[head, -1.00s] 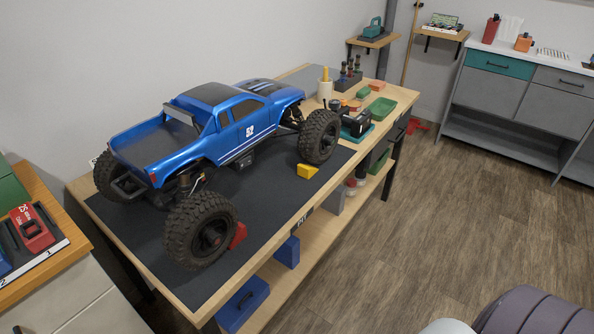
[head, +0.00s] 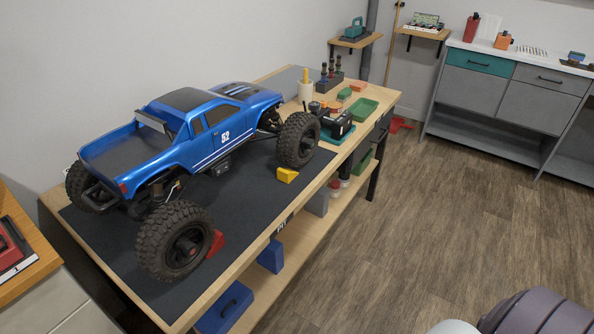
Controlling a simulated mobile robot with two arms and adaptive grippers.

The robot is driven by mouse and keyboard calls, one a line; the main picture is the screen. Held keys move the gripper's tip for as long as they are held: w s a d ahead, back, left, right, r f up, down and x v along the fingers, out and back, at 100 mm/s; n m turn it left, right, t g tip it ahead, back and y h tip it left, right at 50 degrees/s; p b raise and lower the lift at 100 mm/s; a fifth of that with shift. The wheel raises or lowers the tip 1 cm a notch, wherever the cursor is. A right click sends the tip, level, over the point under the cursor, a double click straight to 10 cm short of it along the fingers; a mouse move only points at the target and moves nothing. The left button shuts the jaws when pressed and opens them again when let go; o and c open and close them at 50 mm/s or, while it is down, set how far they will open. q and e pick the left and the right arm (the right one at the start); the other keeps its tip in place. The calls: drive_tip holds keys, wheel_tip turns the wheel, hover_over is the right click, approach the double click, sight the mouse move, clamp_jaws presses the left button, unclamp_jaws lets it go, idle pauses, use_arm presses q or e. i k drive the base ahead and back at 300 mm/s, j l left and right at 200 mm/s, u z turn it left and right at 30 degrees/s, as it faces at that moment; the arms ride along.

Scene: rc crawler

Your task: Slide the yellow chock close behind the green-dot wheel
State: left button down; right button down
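A blue RC truck (head: 200,135) with big black tyres stands on a dark mat (head: 240,205) on a wooden workbench. The yellow chock (head: 287,175) lies on the mat near the bench's front edge, just below the front near wheel (head: 298,140). I cannot tell whether it touches that tyre. A red chock (head: 216,242) sits beside the rear near wheel (head: 174,240), on its right side. No green dot can be made out on any wheel. Neither of my grippers is in view.
Tools, a green tray (head: 362,108) and a black device (head: 335,122) crowd the bench's far end. Blue boxes (head: 224,308) sit on the shelf below. A grey cabinet (head: 505,95) stands at the back right. The wooden floor (head: 420,220) before the bench is clear.

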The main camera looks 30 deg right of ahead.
sight(287, 176)
drive_tip(key=l+z, duration=0.3)
drive_tip(key=i+l+z, duration=0.3)
drive_tip(key=l+z, duration=0.25)
drive_tip(key=l, duration=0.25)
